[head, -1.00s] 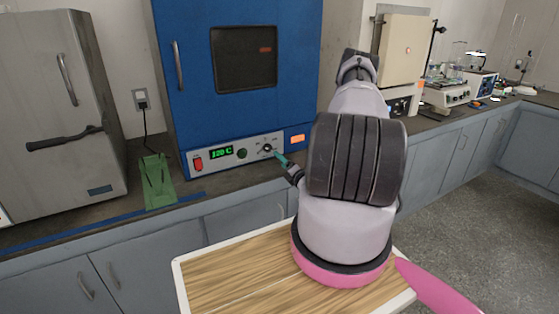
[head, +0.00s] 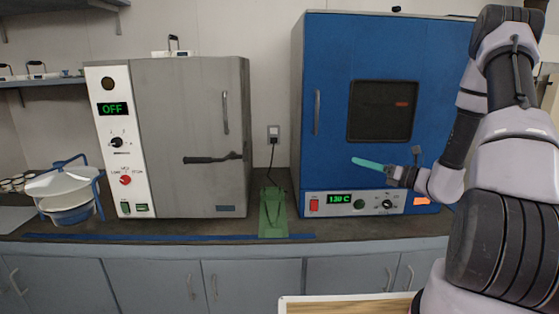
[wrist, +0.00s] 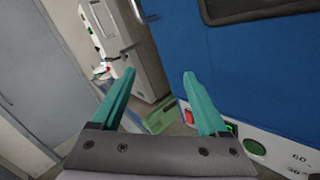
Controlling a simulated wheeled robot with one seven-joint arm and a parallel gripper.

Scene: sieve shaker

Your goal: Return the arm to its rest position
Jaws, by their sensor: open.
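My arm (head: 505,215) reaches in from the right of the head view, bent at the elbow. My gripper (head: 368,163) is in front of the blue oven (head: 335,80), above its control panel and apart from the knob (head: 388,204). In the wrist view my gripper (wrist: 158,75) shows two teal fingers spread wide with nothing between them. The oven's green display (head: 340,199) seems to read 130 C. The oven door is closed.
A grey oven (head: 190,120) with a display reading OFF stands at the left. A green holder (head: 273,212) lies on the counter between the ovens. A wood-topped surface (head: 345,305) is at the bottom. White and blue vessels (head: 70,185) stand at far left.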

